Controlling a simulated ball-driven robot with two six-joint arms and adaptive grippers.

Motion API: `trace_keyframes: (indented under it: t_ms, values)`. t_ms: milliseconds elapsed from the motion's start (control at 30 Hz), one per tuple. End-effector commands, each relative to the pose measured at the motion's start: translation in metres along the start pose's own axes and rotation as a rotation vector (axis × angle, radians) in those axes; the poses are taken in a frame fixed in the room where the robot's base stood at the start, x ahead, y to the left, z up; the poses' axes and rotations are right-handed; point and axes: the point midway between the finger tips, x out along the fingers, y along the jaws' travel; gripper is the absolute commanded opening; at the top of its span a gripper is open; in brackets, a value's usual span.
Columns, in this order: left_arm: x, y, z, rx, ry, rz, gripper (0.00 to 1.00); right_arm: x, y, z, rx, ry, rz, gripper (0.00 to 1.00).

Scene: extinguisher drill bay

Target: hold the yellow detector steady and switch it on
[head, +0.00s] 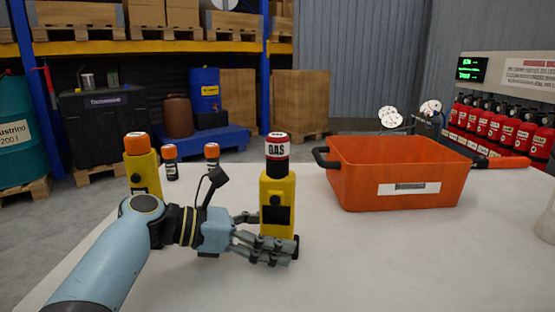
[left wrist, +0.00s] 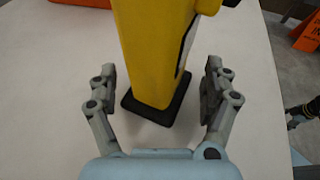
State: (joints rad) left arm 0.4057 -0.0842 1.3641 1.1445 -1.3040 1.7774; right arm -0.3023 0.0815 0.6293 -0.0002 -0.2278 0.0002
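The yellow detector (head: 277,190) stands upright on the white table, with a red, white and black top marked GAS and a dark panel on its front. It also shows in the left wrist view (left wrist: 155,50), with its dark base on the table. My left gripper (head: 270,240) is low at the detector, in front of its lower part. In the left wrist view the fingers (left wrist: 158,95) are spread on either side of it, with gaps on both sides. My right gripper seems partly visible at that view's right edge (left wrist: 303,112); its opening is unclear. I cannot make out the switch's state.
A second yellow unit (head: 143,172) with an orange top stands left, behind my arm. Two small orange-capped bottles (head: 170,162) (head: 211,155) stand behind. An orange crate (head: 395,170) stands to the right. The table front right is clear. Red extinguishers (head: 500,130) line the right.

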Motion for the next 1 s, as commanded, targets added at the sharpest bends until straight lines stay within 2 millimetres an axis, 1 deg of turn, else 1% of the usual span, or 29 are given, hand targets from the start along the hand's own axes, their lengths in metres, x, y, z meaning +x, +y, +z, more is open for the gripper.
trace_keyframes:
  t_ms: [33,67,433,533,567,900,1000]
  values:
    - [-0.0001,0.0,0.0,0.0,0.0,0.0,0.76,0.0,-0.0002,-0.0002,0.0,0.0,0.0,0.58]
    - [-0.0001,0.0,0.0,0.0,0.0,0.0,0.72,0.0,-0.0002,-0.0002,0.0,0.0,0.0,0.58]
    - [-0.0002,0.0,-0.0003,0.0,0.0,0.0,0.23,0.0001,-0.0003,-0.0006,0.0,0.001,0.0,0.58]
    - [-0.0003,0.0,-0.0004,0.0,0.001,0.0,0.22,0.0001,-0.0003,-0.0007,0.0,0.001,0.0,0.58]
    - [-0.0003,0.0,-0.0005,0.0,0.001,0.0,0.22,0.0001,-0.0003,-0.0008,0.0,0.001,0.0,0.55]
    - [-0.0002,-0.0001,-0.0011,0.0,0.002,0.0,0.22,0.0002,-0.0003,-0.0011,0.0,0.002,0.0,0.11]
    - [-0.0002,-0.0002,-0.0012,0.0,0.002,0.0,0.22,0.0002,-0.0003,-0.0012,0.0,0.002,0.0,0.0]
